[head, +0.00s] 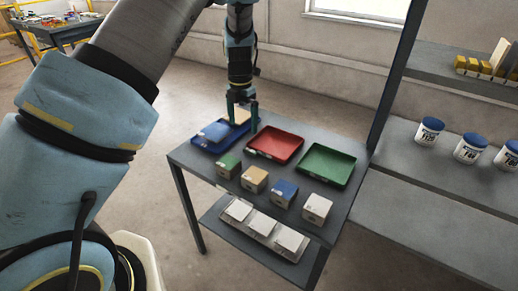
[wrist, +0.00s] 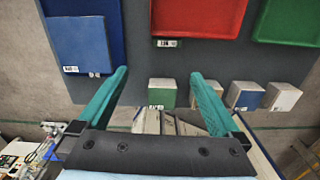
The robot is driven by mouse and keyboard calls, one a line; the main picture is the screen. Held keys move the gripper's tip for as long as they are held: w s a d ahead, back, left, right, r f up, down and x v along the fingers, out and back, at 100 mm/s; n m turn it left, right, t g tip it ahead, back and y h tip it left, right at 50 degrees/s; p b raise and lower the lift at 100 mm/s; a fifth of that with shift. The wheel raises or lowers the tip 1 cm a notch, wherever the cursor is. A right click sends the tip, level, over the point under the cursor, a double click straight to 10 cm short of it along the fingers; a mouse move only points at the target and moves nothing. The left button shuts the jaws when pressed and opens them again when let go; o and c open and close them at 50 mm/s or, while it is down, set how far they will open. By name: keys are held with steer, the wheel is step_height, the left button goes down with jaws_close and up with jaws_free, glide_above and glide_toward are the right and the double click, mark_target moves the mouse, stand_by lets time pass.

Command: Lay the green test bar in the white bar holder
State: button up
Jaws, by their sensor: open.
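A green-faced block (head: 228,165), the only green bar-like piece I can make out, stands at the left end of a row on the table. In the wrist view a block with a green face (wrist: 162,93) shows between my fingers in the picture. My gripper (head: 242,118) is open and empty, above the table near the blue and red trays, behind the row. Both fingers show apart in the wrist view (wrist: 158,76). A pale rack (head: 262,229) with white tiles lies on the lower shelf; I cannot tell whether this is the bar holder. A white block (head: 317,208) ends the row.
A blue tray (head: 203,146) with a blue tile, a red tray (head: 275,145) and a green tray (head: 327,165) line the table's back. Yellow (head: 254,180) and blue (head: 283,194) blocks fill the row's middle. White jars (head: 430,131) stand on shelves at right.

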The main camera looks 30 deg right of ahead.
steer(key=d, duration=0.2)
steer(key=p, duration=0.1)
glide_above(251, 150)
steer(key=shift+n, duration=0.3)
steer(key=f, duration=0.6)
steer(key=shift+s+a, duration=0.2)
steer(key=shift+w+d+f+p, duration=0.1)
steer(key=shift+f+p, duration=0.45)
steer(key=shift+f, duration=0.7)
steer(key=shift+w+f+p, duration=0.1)
steer(key=shift+f+p, duration=0.45)
steer(key=shift+f, duration=0.7)
